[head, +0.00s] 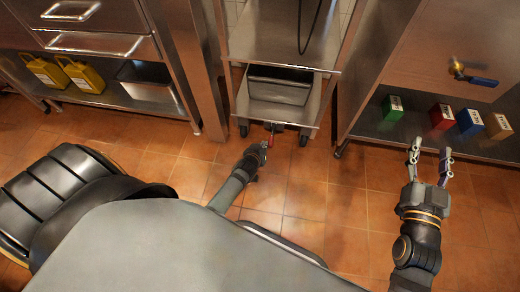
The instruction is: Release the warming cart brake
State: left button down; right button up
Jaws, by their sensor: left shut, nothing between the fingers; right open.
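The warming cart (285,112) is a steel cart with shelves, standing between two counters at the top middle. A small red brake lever (270,138) shows at its lower front edge, near the left front caster (244,130). My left gripper (266,142) is shut and empty, with its tips right at the lever. I cannot tell whether they touch it. The gripper and arm hide part of the lever. My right gripper (431,160) is open and empty above the floor, in front of the right counter.
The left counter's lower shelf holds yellow jugs (83,75) and a steel pan (147,80). The right counter's shelf holds green (393,108), red (441,117), blue (469,121) and tan (497,126) boxes. Tiled floor (310,190) is clear.

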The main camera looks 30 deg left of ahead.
pick_arm(q)
jog(key=p+v, duration=0.1)
jog(key=v, duration=0.3)
jog(key=shift+s+p, duration=0.3)
jog(key=shift+p, duration=0.1)
pick_arm(e)
jog(key=s+f+g, duration=0.3)
jog(key=f+g, duration=0.1)
jog(key=f, duration=0.5)
jog(key=s+f+g, duration=0.4)
jog(key=f, duration=0.5)
jog(key=shift+a+g, duration=0.35)
jog(key=shift+g, duration=0.05)
